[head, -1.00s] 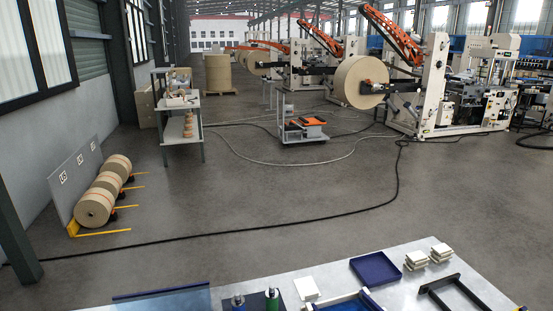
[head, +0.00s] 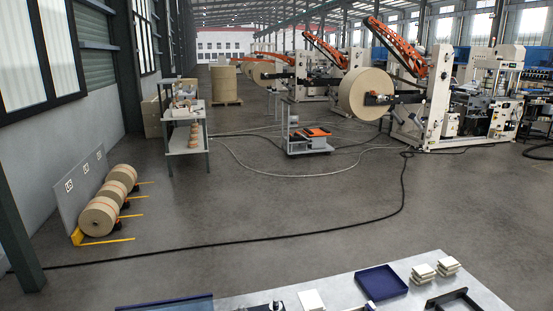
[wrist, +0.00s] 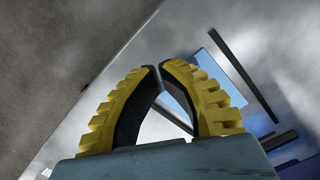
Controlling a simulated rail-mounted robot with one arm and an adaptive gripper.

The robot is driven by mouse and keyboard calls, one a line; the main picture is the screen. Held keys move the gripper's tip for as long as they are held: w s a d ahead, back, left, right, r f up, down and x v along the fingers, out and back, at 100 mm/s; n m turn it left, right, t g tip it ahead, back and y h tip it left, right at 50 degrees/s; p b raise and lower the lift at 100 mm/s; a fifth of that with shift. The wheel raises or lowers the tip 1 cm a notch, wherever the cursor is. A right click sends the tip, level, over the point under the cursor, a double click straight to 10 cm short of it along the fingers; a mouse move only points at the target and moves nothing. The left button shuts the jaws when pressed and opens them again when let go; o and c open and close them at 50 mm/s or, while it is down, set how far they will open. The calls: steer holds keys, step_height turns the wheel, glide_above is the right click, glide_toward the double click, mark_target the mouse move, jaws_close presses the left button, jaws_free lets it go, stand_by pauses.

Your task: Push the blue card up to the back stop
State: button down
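My gripper (wrist: 159,67) shows in the wrist view with two yellow ribbed fingers curving together. Their tips meet or nearly meet, and I see nothing gripped between them. Beyond the fingers, a flat light-blue piece (wrist: 207,63), which looks like the blue card, lies on the grey table. The right finger covers much of it, and I cannot tell whether the fingers touch it. A dark straight bar (wrist: 240,70) runs along its right side; it may be the back stop. In the head view my gripper is out of sight, and I cannot make out the card or the stop.
In the head view, the grey table (head: 335,281) holds a dark-blue tray (head: 381,281), stacks of pale squares (head: 423,274), a white sheet (head: 311,300) and a black frame (head: 455,299). In the wrist view, another dark bar (wrist: 279,140) and a blue object (wrist: 292,151) lie at right.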

steer(key=shift+s+r+p, duration=0.1)
steer(key=shift+s+p, duration=0.25)
steer(key=shift+p, duration=0.2)
steer(key=shift+s+d+p, duration=0.25)
steer(key=shift+s+p, duration=0.4)
steer(key=shift+p, duration=0.15)
step_height(320, 180, up, 7)
steer(key=p, duration=0.7)
